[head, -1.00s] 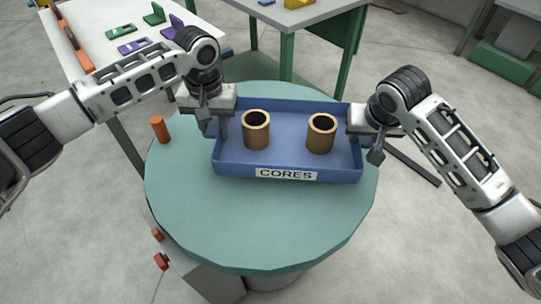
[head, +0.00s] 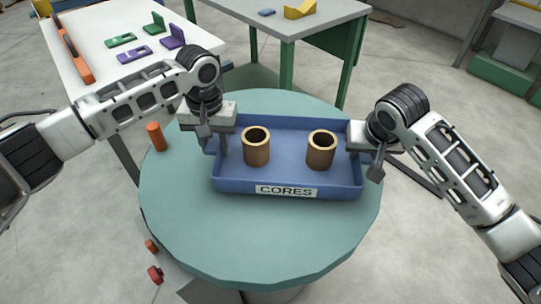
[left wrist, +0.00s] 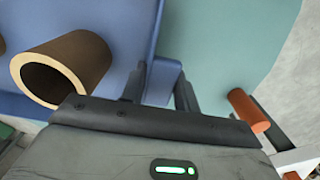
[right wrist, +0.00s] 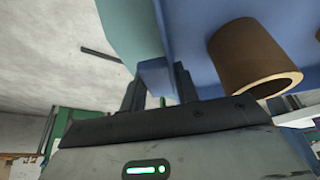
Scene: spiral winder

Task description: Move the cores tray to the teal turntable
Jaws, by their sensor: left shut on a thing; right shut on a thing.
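The blue cores tray (head: 230,185) carries a white CORES label and holds two brown tube cores, a left one (head: 256,150) and a right one (head: 321,152), both upright. The tray is over the teal turntable (head: 260,235), toward its far side; I cannot tell whether it touches the surface. The fingertips are partly hidden.
An orange peg (head: 156,137) stands at the turntable's left edge. A white table (head: 100,70) with green and purple parts is at the back left. A grey table with green legs (head: 285,22) stands behind. The turntable's near half is clear.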

